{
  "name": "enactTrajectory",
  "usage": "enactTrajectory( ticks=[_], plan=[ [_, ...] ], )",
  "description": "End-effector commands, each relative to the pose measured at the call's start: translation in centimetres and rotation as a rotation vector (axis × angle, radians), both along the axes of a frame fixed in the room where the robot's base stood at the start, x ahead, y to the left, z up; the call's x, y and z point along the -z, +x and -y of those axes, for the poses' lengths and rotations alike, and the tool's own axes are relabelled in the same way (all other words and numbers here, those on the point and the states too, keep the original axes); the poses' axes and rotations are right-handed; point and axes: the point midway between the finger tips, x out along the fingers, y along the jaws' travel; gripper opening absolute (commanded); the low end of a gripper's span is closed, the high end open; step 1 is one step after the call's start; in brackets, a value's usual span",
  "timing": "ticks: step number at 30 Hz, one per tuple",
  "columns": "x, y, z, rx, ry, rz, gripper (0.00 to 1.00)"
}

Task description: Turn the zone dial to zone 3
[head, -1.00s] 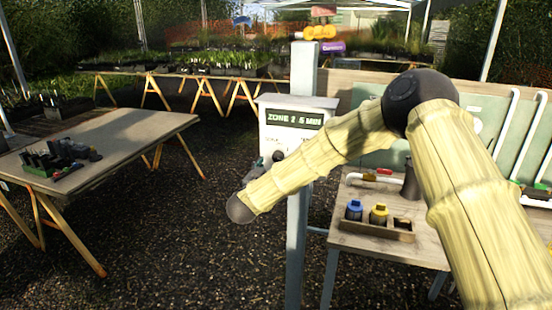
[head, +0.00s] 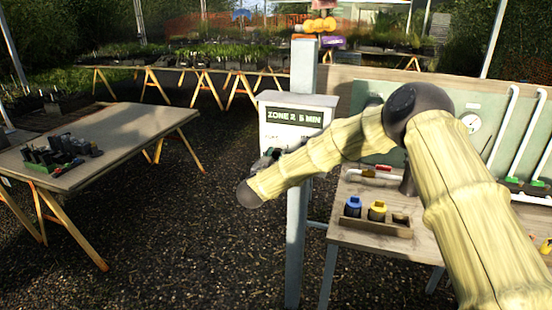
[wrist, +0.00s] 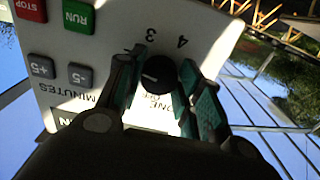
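The control box (head: 290,108) is white, mounted on a post, and its display (head: 295,117) reads ZONE 2, 5 MIN in the head view. The zone dial (wrist: 159,75) is a round black knob with a white pointer mark, directed left in the wrist view. The numbers 3 and 4 show above it there; other marks are covered by a finger. My gripper (wrist: 162,72) has its teal-padded fingers on either side of the dial, with a narrow gap at the right; contact at the left cannot be told. My arm hides most of the dial area in the head view.
A green RUN button (wrist: 78,16), a red STOP button (wrist: 31,9) and grey minutes buttons (wrist: 80,76) sit on the same panel. A bench (head: 350,240) with bottles stands right of the post. Another table (head: 120,150) stands at left, with open gravel between.

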Motion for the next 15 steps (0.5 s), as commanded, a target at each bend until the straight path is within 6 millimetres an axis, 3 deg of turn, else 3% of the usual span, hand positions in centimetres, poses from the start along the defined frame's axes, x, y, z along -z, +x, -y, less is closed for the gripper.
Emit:
enactTrajectory(
  ticks=[2, 15],
  plan=[
    [0.0, -0.01, 0.04, 0.001, 0.0, 0.0, 0.12],
    [0.3, -0.01, 0.04, 0.001, 0.077, 0.026, 0.12]
  ],
)
